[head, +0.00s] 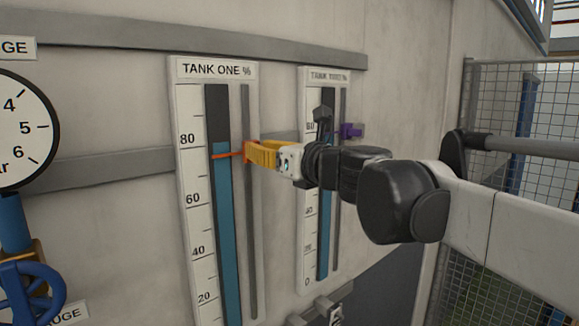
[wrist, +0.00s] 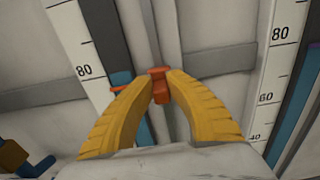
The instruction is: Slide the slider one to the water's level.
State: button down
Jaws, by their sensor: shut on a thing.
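The tank one gauge (head: 190,170) is a tall white panel with a dark tube. Blue water (head: 225,215) fills the tube to just below the 80 mark. The orange slider one (head: 247,153) sits on its grey rail (head: 250,240); its thin pointer crosses the tube a little below the water's top. My gripper (head: 252,154) has its yellow fingers shut on the slider's orange knob. In the wrist view the knob (wrist: 160,84) shows between the fingertips, and the water's top (wrist: 121,76) shows just above the pointer.
The tank two gauge (head: 302,180) stands to the right, with a purple slider (head: 352,131) near its top, close behind my arm. A round dial (head: 22,125) and a blue valve wheel (head: 35,290) are at the left. A mesh fence (head: 520,110) stands at the right.

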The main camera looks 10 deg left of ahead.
jog(key=shift+r+p, duration=0.4)
jog(key=shift+r, duration=0.95)
jog(key=c, duration=1.3)
grip_release()
jog(key=shift+a, duration=0.1)
jog(key=v, duration=1.2)
jog(key=shift+f, duration=0.1)
